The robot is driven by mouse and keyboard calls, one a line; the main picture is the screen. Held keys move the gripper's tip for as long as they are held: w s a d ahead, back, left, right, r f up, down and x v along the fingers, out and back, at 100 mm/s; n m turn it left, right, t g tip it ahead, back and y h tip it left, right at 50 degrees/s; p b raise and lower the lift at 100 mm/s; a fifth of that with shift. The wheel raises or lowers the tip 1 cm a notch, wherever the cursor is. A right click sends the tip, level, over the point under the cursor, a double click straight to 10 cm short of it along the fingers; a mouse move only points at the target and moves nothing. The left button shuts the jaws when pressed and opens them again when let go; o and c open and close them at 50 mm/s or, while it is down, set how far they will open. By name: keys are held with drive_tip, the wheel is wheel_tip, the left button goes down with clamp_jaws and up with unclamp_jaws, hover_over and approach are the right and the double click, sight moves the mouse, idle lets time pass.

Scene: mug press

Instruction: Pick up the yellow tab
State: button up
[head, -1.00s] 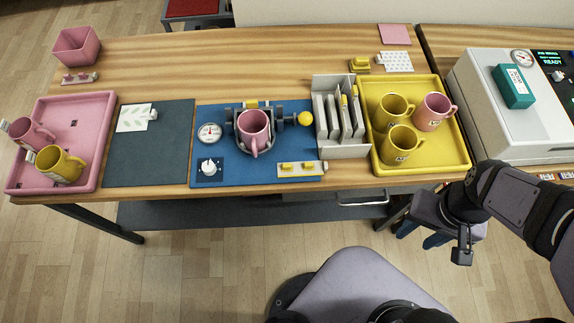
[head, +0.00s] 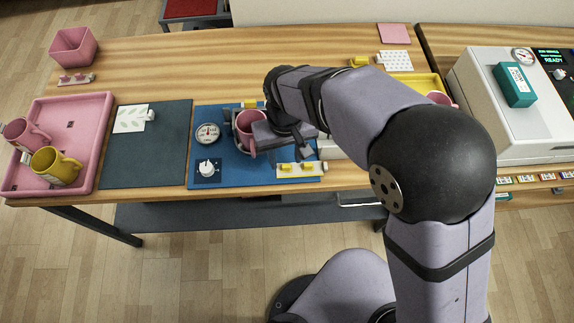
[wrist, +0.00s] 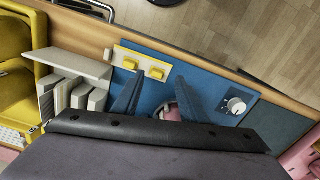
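Two yellow tabs sit on a pale strip (head: 314,172) at the front of the blue mat: a left one (head: 285,167) and a right one (head: 306,166). The wrist view shows the same two tabs (wrist: 130,62) (wrist: 157,71) just beyond my fingertips. Another yellow piece (head: 249,104) shows behind the press, and one more yellow piece (head: 358,61) lies at the table's back. My gripper (wrist: 158,82) is above the blue mat, its two fingers apart with nothing held between them.
A pink mug (head: 246,128) stands in the press beside my wrist; part of it shows beyond the fingers. A dial (head: 207,168) and gauge (head: 207,133) are at left. A grey rack (wrist: 85,62) stands beside the strip. My arm hides most of the yellow tray (head: 425,82).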

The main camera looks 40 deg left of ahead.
sight(286, 165)
drive_tip(key=shift+w+a+r+m, duration=0.2)
drive_tip(key=shift+a+r+m, duration=0.05)
drive_tip(key=shift+a+r, duration=0.25)
drive_tip(key=shift+w+a+r+m, duration=0.15)
drive_tip(key=shift+a+r+m, duration=0.1)
drive_tip(key=shift+a+r, duration=0.2)
drive_tip(key=shift+s+d+f+m, duration=0.1)
drive_tip(key=shift+s+d+m, duration=0.05)
drive_tip(key=shift+d+m, duration=0.4)
drive_tip(key=shift+m, duration=0.15)
drive_tip(key=shift+w+f+p, duration=0.15)
drive_tip(key=shift+f+p, duration=0.55)
drive_tip(key=shift+f, duration=1.15)
drive_tip(key=shift+w+f+p, duration=0.15)
drive_tip(key=shift+f+p, duration=0.5)
drive_tip(key=shift+f, duration=1.2)
drive_tip(key=shift+c, duration=0.3)
drive_tip(key=c, duration=0.9)
